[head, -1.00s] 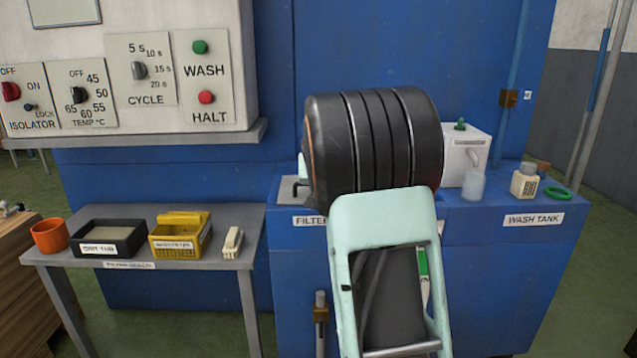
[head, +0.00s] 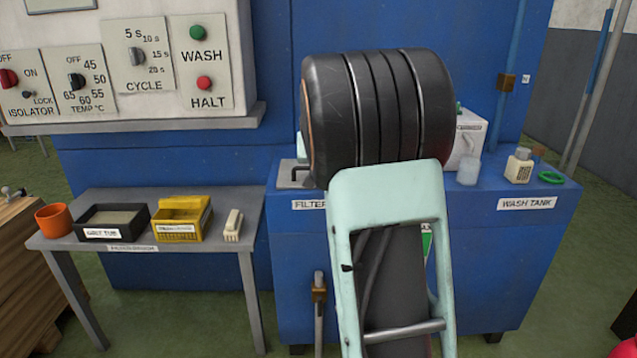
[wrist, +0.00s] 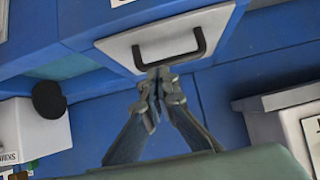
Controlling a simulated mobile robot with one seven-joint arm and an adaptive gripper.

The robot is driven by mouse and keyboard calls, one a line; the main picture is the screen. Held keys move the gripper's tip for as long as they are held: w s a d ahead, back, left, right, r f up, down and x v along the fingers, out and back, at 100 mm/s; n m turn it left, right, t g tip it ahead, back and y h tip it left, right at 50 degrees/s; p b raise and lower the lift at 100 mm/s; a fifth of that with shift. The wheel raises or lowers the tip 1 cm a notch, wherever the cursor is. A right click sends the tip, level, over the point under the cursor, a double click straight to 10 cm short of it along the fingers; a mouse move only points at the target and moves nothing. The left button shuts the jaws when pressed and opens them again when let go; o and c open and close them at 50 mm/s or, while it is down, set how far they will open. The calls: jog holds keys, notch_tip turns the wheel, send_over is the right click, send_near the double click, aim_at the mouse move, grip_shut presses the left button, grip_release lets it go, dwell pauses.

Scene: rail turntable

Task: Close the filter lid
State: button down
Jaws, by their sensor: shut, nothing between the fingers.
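The filter lid is a pale grey plate with a black bar handle. In the wrist view the lid (wrist: 170,38) is at the top centre, its handle (wrist: 185,56) along the lower side. In the head view a small part of the lid (head: 284,181) shows left of my arm, above the FILTER label; the rest is hidden, so I cannot tell how far it stands open. My gripper (wrist: 158,82) is shut and empty. Its tips overlap the lower left of the handle in the wrist view; contact is unclear. The head view hides it behind my arm.
A grey side table (head: 130,262) with tubs stands left. The control panel (head: 150,75) juts out above.

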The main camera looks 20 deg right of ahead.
jog(key=s+a+f, duration=0.2)
jog(key=s+f, duration=0.2)
jog(key=s, duration=0.2)
jog(key=shift+a, duration=0.35)
